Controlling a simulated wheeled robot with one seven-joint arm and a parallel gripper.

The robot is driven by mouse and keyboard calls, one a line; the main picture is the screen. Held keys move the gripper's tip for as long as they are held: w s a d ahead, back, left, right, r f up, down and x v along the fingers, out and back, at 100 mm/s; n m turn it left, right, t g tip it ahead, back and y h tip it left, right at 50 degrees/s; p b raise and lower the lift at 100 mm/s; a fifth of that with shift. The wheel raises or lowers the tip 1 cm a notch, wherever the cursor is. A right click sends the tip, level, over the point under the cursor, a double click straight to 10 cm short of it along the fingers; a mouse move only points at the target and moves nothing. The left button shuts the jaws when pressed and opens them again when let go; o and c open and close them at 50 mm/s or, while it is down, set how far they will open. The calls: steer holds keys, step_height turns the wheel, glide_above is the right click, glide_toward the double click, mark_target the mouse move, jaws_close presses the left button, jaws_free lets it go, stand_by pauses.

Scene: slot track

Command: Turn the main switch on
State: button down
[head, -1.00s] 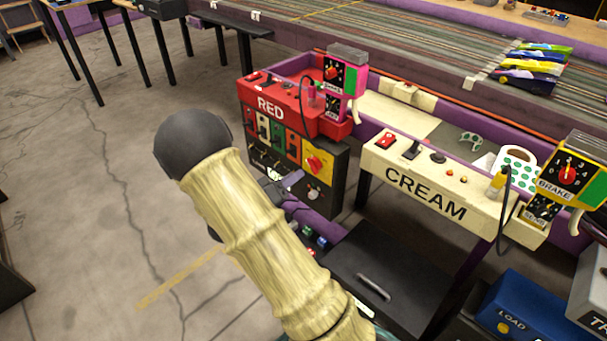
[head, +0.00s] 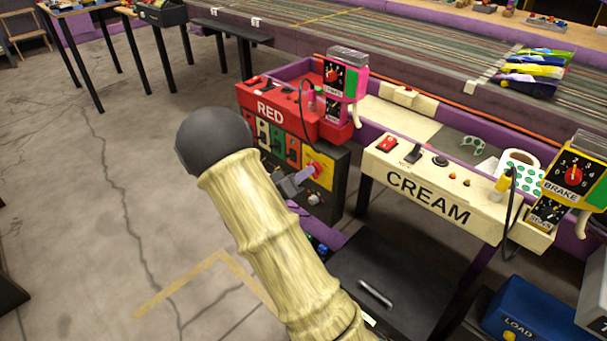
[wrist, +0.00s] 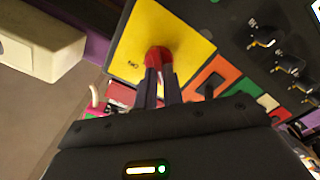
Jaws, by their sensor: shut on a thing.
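The main switch is a red knob (wrist: 157,57) on a yellow plate (wrist: 190,32) in the wrist view. The plate also shows in the head view (head: 322,166), on the black panel below the red RED box. My gripper (wrist: 160,75) is shut on the red knob, with a dark finger on each side of it. In the head view my gripper (head: 310,174) reaches the yellow plate from the left and covers most of the knob. The small lettering on the plate is not legible enough to tell the knob's setting.
The black panel (head: 330,192) also carries coloured switch plates and small knobs. The red RED box (head: 275,112) with a pink-framed controller (head: 337,85) stands above it. The CREAM box (head: 420,190) is to the right. A dark cabinet (head: 400,270) stands below. Open floor lies left.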

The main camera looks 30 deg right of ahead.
steer(key=shift+m, duration=0.4)
steer(key=shift+s+d+m+b, duration=0.1)
steer(key=shift+s+m+b, duration=0.1)
steer(key=shift+m, duration=2.65)
steer(key=shift+s+a+m+b, duration=0.1)
steer(key=shift+m+b, duration=0.1)
steer(key=shift+m, duration=2.7)
steer(key=shift+s+d+m+b, duration=0.1)
steer(key=shift+s+m+b, duration=0.1)
steer(key=shift+m, duration=2.65)
steer(key=c, duration=1.5)
jaws_free()
steer(key=shift+w, duration=0.1)
